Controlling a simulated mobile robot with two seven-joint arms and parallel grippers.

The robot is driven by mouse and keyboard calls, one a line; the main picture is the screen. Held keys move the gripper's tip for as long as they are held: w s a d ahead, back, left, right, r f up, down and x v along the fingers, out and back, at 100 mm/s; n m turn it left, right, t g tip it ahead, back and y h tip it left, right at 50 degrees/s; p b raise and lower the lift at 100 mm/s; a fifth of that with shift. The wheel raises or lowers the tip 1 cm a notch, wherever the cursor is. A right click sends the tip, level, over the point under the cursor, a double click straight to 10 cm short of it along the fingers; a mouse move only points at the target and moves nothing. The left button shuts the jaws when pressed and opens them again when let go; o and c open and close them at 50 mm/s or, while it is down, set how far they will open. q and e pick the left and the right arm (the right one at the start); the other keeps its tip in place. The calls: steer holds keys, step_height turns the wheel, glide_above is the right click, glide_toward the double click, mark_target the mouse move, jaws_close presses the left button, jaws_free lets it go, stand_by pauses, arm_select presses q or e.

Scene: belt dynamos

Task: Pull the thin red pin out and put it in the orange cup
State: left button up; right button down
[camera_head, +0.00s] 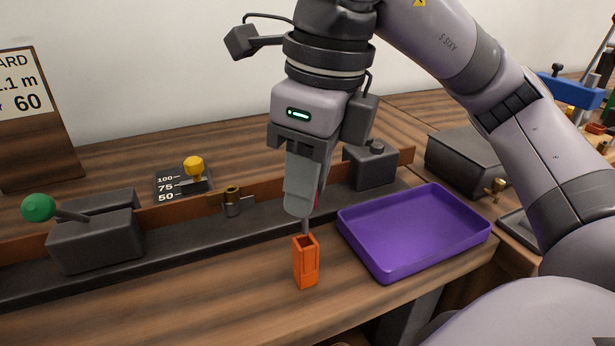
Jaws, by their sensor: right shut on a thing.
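My right gripper (303,212) is shut on the red pin, with its fingers pointing down above the orange cup. Only a sliver of red on the pin (317,199) shows at the right edge of the fingers; they hide most of it. A thin grey shank (306,228) sticks down from the fingertips to the cup's opening. I cannot tell whether its tip is inside the rim. The orange cup (306,264) is small, narrow and square, and stands upright on the wooden bench. My left gripper is not in view.
A purple tray (389,263) lies close to the right of the cup. Behind run a dark belt rail (170,258) and a brown strip. A green-knobbed lever (38,207), a brass fitting (232,194) and a yellow-knobbed dial (194,167) stand left. A grey box (372,169) is behind the gripper.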

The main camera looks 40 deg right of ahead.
mark_target(307, 234)
steer(key=shift+f+b, duration=1.1)
steer(key=shift+f, duration=0.15)
steer(key=shift+f+b, duration=1.2)
steer(key=shift+f, duration=0.15)
steer(key=c, duration=0.8)
jaws_free()
steer(key=r, duration=0.2)
steer(key=r+p, duration=0.1)
steer(key=r, duration=0.1)
steer(key=r+p, duration=0.1)
steer(key=r, duration=0.1)
steer(key=shift+s+d+r, duration=0.25)
steer(key=shift+s, duration=0.1)
steer(key=shift+r+p, duration=0.3)
steer(key=shift+r, duration=0.05)
steer(key=shift+s, duration=0.1)
